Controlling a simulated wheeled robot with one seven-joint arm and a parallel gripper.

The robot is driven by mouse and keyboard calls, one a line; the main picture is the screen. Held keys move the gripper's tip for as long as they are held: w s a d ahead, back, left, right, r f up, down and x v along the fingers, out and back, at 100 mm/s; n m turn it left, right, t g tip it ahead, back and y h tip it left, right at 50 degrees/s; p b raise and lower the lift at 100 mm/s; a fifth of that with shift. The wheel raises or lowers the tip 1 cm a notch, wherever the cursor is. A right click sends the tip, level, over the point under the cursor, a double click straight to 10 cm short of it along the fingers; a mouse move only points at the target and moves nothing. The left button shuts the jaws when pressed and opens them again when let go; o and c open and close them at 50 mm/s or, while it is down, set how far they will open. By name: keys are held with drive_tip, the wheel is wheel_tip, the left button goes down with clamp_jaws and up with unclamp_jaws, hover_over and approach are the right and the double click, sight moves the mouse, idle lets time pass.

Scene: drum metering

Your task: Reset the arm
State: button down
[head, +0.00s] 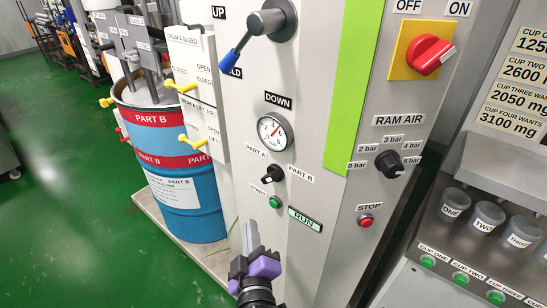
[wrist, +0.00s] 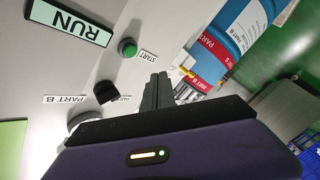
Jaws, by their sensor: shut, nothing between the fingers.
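My gripper (head: 250,235) is in the lower middle of the head view, with its grey fingers shut and empty, pointing up toward the control panel (head: 310,130). It stands left of the green START button (head: 275,202) and below the black PART A / PART B selector (head: 274,173) in the picture. In the wrist view the closed fingers (wrist: 158,82) show beside the START button (wrist: 128,47) and the black selector (wrist: 107,92). I cannot tell how far the fingertips are from the panel.
A blue PART B drum (head: 175,160) stands at the left, with yellow valve handles (head: 190,142) near it. Other panel controls are a blue-handled lever (head: 255,38), a ram air knob (head: 390,163), a red STOP button (head: 365,221) and a red switch (head: 428,54). Cups (head: 487,215) stand at the right.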

drive_tip(key=s+a+r+y, duration=0.2)
drive_tip(key=s+y, duration=0.1)
drive_tip(key=s, duration=0.1)
drive_tip(key=s+d+m+g+h, duration=0.1)
drive_tip(key=s+d+m, duration=0.4)
drive_tip(key=s+d, duration=0.8)
drive_tip(key=s+d+f+m+g+h, duration=0.1)
drive_tip(key=s+d+m+h, duration=0.3)
drive_tip(key=s+d, duration=1)
drive_tip(key=s+m, duration=0.2)
drive_tip(key=s, duration=0.5)
drive_tip(key=shift+d+f, duration=0.2)
drive_tip(key=shift+f, duration=0.05)
